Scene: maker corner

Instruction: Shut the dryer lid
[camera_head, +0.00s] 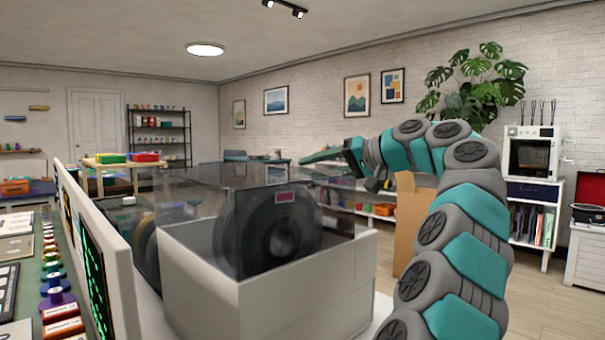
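The dryer (205,293) is a pale grey box in the middle foreground, with a black spool (268,232) standing in it. Its see-through smoky lid (190,205) rises over and around the spool. The lid's dark top reaches right, towards my arm. How far the lid stands open is hard to tell through the clear panels. My grey and teal arm arches up from the lower right and bends left.
Colourful spools (57,292) lie on the green bench at far left. A brown paper bag (410,225) stands behind my arm. A white cabinet with a printer (533,152) is at right. Floor is clear at lower right.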

